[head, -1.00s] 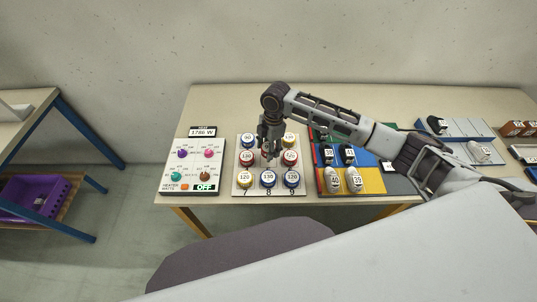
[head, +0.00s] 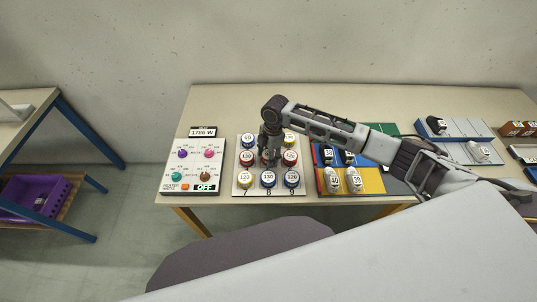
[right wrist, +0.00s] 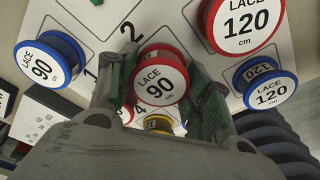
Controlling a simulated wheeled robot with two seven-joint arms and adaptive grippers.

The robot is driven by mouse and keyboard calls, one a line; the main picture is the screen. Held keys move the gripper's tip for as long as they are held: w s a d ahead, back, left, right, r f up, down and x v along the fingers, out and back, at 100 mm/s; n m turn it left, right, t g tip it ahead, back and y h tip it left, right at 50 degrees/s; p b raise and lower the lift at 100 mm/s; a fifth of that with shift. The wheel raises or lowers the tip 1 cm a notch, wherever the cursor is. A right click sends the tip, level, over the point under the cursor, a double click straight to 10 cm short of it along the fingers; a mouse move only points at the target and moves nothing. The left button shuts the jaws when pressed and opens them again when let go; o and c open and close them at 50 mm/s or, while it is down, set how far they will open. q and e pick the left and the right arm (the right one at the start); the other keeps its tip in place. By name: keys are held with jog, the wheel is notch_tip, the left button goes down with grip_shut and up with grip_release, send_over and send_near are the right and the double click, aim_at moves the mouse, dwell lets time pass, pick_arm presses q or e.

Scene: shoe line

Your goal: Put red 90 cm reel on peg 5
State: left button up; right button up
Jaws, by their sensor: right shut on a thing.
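The red reel marked LACE 90 cm (right wrist: 160,80) sits between the fingers of my right gripper (right wrist: 160,100) in the right wrist view, its label facing the camera. In the head view my right gripper (head: 270,158) points down at the middle column of the white reel board (head: 238,190) and hides the red reel and the middle peg. I cannot tell whether the reel touches a peg. The printed numbers 1 and 2 show near it in the right wrist view. My left gripper is not in view.
A control panel (head: 194,165) lies left of the board. Coloured mats with shoes (head: 354,180) lie right.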

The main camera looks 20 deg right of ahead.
jog(key=shift+f, duration=0.5)
jog(key=o, duration=1)
jog(key=r, duration=0.4)
jog(key=d+r+b, duration=0.1)
jog(key=r, duration=0.8)
jog(key=shift+w+d, duration=0.15)
jog(key=shift+w, duration=0.05)
